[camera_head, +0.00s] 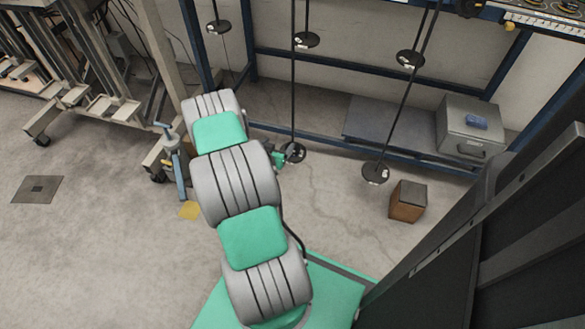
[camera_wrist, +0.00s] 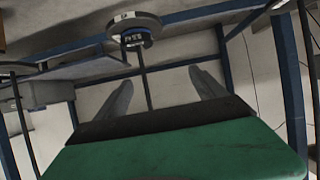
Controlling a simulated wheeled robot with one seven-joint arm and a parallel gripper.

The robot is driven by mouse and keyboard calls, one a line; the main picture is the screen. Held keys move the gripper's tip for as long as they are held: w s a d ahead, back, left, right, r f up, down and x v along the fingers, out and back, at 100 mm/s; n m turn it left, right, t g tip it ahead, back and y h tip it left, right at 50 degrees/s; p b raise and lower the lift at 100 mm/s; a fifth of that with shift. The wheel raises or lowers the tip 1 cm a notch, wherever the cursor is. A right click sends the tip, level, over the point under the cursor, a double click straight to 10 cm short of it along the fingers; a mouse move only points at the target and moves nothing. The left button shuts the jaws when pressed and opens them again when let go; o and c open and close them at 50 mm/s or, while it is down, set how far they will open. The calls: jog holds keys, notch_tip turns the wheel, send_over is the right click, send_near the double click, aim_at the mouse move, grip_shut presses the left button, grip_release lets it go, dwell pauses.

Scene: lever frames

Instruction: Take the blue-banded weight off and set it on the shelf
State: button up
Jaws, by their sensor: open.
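In the wrist view, a small dark weight with a blue band (camera_wrist: 134,37) sits against a round black hanger disc (camera_wrist: 130,20), at the top of the picture. A thin rod runs from it down the picture, between my fingers. My gripper (camera_wrist: 162,92) is open and empty; its two grey fingers are apart, and the weight is beyond their tips. In the head view my gripper (camera_head: 284,160) is near a low hanger disc (camera_head: 293,153) and mostly hidden by my wrist. The blue band cannot be made out there. A flat grey shelf (camera_head: 385,122) lies low behind, to the right.
Other hanger discs hang on rods, one (camera_head: 375,174) to the right and several higher up. A grey box (camera_head: 462,135) with a blue item stands at the right. A brown block (camera_head: 407,203) is on the floor. Blue frame bars (camera_head: 350,154) run behind the hangers.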

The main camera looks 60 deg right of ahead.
jog(key=s+f+b, duration=0.1)
jog(key=s+f, duration=0.3)
jog(key=f, duration=0.2)
jog(key=shift+h, duration=0.4)
jog(key=b+x, duration=0.2)
jog(key=x, duration=0.6)
jog(key=shift+w+b, duration=0.15)
jog(key=shift+b, duration=0.2)
jog(key=shift+w+r, duration=0.1)
jog(key=shift+r, duration=0.05)
jog(key=shift+d+r, duration=0.1)
jog(key=c, duration=1.7)
jog(key=shift+c, duration=0.2)
notch_tip(320, 180, up, 4)
jog(key=shift+f+p, duration=0.25)
jog(key=shift+p, duration=0.85)
jog(key=s+a+p, duration=0.2)
jog(key=a+p, duration=0.1)
jog(key=a, duration=1.4)
jog(key=shift+s+a+r+p, duration=0.3)
jog(key=shift+s+a, duration=0.05)
jog(key=shift+a, duration=0.05)
